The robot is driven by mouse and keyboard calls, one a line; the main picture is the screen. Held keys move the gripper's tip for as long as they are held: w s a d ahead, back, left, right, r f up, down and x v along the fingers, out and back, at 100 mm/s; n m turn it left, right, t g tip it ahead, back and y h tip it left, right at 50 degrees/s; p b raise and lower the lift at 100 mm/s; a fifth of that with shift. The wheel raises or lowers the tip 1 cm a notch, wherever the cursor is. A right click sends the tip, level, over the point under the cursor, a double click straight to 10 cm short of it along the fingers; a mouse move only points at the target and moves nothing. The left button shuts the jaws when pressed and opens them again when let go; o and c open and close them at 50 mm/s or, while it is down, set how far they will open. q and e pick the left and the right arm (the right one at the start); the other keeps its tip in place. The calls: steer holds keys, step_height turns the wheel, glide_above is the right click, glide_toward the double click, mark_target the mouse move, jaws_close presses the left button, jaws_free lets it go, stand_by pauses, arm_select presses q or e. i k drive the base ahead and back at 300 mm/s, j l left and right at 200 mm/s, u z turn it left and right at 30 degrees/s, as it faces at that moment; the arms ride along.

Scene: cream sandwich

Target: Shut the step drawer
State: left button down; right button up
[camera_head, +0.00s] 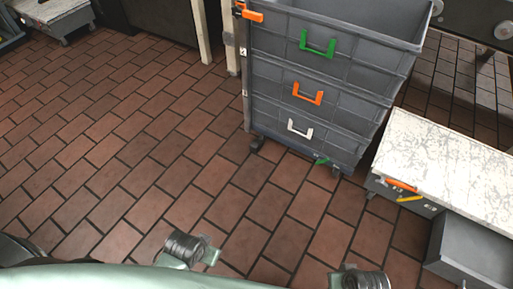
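A low step unit with a white, marbled top (450,165) stands at the right. Its grey front carries an orange handle (402,185) and a yellow handle (410,198). A grey open box that looks like the step drawer (470,250) sticks out from the unit at the lower right. Its right part is cut off by the picture edge. Neither of my grippers can be made out in this view. Only mint and dark parts of my own body show along the bottom edge.
A tall grey stack of crates (320,95) on casters, with green, orange and white handles, stands left of the step unit. A low wheeled cart (50,15) is at the far top left. The brick floor (130,130) is clear at the left and middle.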

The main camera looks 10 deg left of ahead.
mark_target(467, 252)
steer(key=l+z, duration=0.1)
steer(key=z, duration=0.75)
steer(key=i+l+z, duration=0.1)
steer(key=z, duration=0.8)
steer(key=i+z, duration=0.1)
steer(key=z, duration=0.3)
